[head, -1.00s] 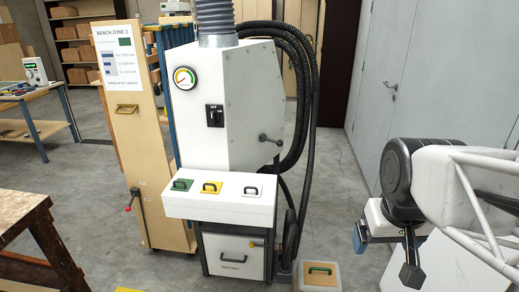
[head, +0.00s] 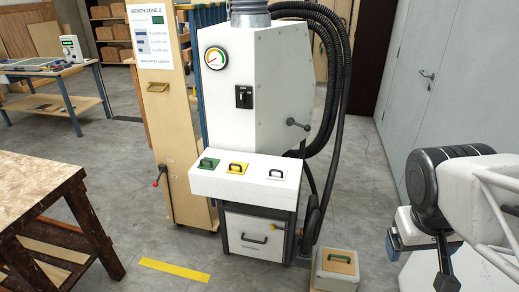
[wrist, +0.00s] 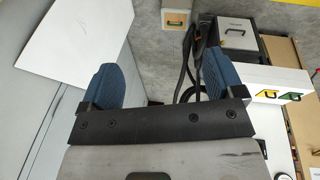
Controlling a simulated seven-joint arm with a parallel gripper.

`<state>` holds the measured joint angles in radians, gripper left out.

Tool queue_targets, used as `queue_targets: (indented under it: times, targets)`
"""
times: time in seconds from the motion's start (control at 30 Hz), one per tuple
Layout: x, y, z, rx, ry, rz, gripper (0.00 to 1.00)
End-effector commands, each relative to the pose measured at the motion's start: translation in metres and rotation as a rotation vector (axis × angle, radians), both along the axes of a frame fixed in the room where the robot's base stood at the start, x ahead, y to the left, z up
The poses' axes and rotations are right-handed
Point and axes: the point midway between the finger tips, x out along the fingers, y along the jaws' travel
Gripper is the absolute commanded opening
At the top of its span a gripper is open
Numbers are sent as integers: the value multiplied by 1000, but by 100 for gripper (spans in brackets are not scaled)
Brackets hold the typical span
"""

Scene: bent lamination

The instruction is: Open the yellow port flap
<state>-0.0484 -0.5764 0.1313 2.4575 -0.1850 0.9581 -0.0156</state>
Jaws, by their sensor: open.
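The yellow port flap (head: 236,169) with a dark handle lies on the top of the white port box, between a green flap (head: 205,165) on the left and a white flap (head: 277,174) on the right. It looks shut. In the wrist view the yellow flap (wrist: 267,94) shows at the right, beside the green one. My gripper (head: 392,243) is at the right of the head view, well apart from the box. In the wrist view its two blue fingers stand wide apart with nothing between them (wrist: 155,85).
The white machine (head: 258,80) with gauge and switch rises behind the port box. Black hoses (head: 340,90) hang at its right. A small box with a green handle (head: 338,265) stands on the floor. A wooden bench (head: 40,195) is at left. Grey floor is open in front.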

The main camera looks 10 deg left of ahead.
Motion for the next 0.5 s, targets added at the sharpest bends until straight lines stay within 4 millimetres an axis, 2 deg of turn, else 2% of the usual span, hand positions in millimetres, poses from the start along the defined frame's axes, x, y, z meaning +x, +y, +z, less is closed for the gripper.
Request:
queue_targets:
  times: [0.17,0.27,0.5]
  targets:
    - [28,-1,-2,-111,39,109,87]
    - [51,0,-3,-201,68,198,87]
    - [128,14,-11,-481,144,474,87]
